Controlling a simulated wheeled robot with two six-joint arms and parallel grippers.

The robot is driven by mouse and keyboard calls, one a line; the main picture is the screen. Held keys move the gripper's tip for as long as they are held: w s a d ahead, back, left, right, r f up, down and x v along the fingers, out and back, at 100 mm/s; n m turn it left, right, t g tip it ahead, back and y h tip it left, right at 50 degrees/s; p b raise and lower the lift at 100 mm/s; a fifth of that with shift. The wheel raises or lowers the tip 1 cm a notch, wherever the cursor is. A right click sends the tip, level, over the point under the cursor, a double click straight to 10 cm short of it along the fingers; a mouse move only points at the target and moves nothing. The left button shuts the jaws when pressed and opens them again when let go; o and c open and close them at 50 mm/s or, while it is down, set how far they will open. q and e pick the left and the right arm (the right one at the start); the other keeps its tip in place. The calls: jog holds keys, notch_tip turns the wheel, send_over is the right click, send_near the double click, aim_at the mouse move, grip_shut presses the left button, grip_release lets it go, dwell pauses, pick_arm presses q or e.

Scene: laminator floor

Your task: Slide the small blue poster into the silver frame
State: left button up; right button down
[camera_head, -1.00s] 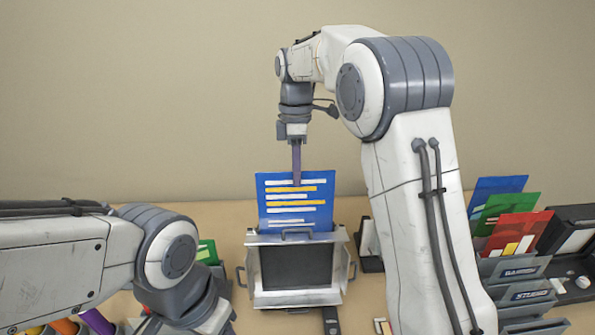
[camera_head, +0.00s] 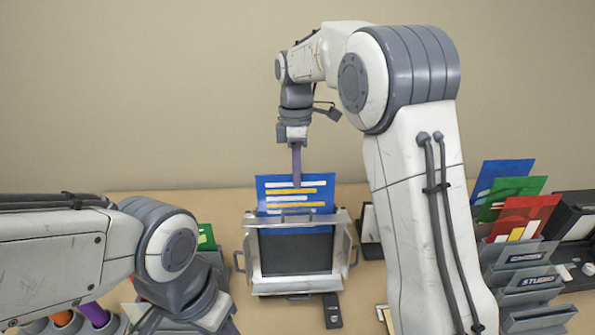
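The small blue poster (camera_head: 296,189), with white and yellow lines, stands upright with its lower part down behind the top edge of the silver frame (camera_head: 254,265). The frame has a dark panel and side handles and stands on the table. My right gripper (camera_head: 297,182) comes down from above, its fingers at the poster's top edge, shut on it.
A rack (camera_head: 525,280) with blue, green and red posters stands at the right, beside a black box (camera_head: 575,228). A small dark device (camera_head: 332,310) lies in front of the frame. Cups with coloured rolls (camera_head: 95,315) are at the lower left.

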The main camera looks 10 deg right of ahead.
aim_at(297, 191)
jog(key=shift+s+a+f+b, duration=0.1)
jog(key=shift+s+f+b, duration=0.15)
jog(key=shift+f+b, duration=0.8)
jog(key=shift+s+f+b, duration=0.2)
jog(key=shift+f+b, duration=0.35)
jog(key=shift+f, duration=0.9)
